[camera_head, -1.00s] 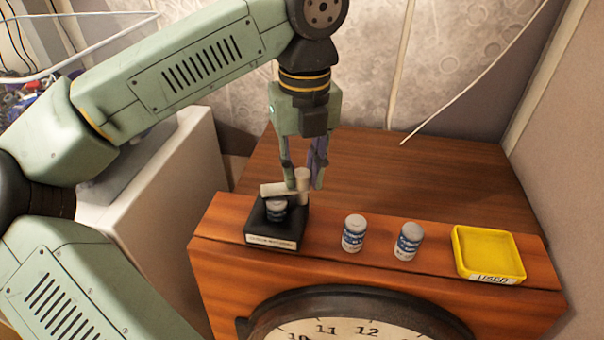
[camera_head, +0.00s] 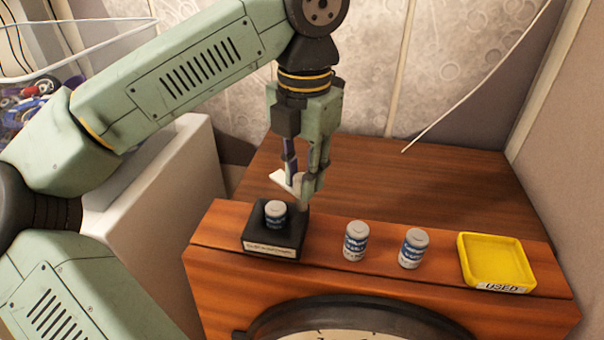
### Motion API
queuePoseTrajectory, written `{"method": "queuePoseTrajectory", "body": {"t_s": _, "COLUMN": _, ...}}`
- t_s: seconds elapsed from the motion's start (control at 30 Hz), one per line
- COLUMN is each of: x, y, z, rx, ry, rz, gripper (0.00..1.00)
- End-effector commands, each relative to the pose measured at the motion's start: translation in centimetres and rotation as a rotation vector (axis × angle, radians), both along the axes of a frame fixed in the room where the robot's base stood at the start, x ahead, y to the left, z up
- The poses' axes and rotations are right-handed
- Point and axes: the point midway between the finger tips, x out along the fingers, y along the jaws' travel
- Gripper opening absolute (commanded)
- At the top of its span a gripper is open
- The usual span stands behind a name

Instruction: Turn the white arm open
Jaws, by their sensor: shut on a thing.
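The white arm (camera_head: 281,178) sticks out to the upper left from between my fingers, above the back of a small black holder (camera_head: 256,238) with a white label on its front. My gripper (camera_head: 300,187) is shut on the white arm, and its fingers hide most of it. A battery (camera_head: 275,214) with a blue and white wrap stands upright in the holder, and its top shows clear of the arm. The arm's post shows only in part below my fingers, at the holder's right back.
Two similar batteries stand on the wooden top, one (camera_head: 356,241) nearer the holder and one (camera_head: 413,248) further right. A yellow tray (camera_head: 463,262) labelled USED lies empty at the right. A clock (camera_head: 350,325) is set in the wooden front. The wooden surface (camera_head: 400,185) behind is clear.

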Motion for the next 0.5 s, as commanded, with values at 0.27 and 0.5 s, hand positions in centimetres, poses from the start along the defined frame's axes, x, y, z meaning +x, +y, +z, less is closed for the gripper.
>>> {"method": "queuePoseTrajectory", "body": {"t_s": 0.27, "x": -0.01, "y": -0.08, "z": 0.03, "rx": -0.004, "ry": -0.002, "rz": -0.215, "gripper": 0.00}}
{"method": "queuePoseTrajectory", "body": {"t_s": 0.5, "x": -0.03, "y": -0.07, "z": 0.02, "rx": -0.003, "ry": 0.000, "rz": -0.332, "gripper": 0.00}}
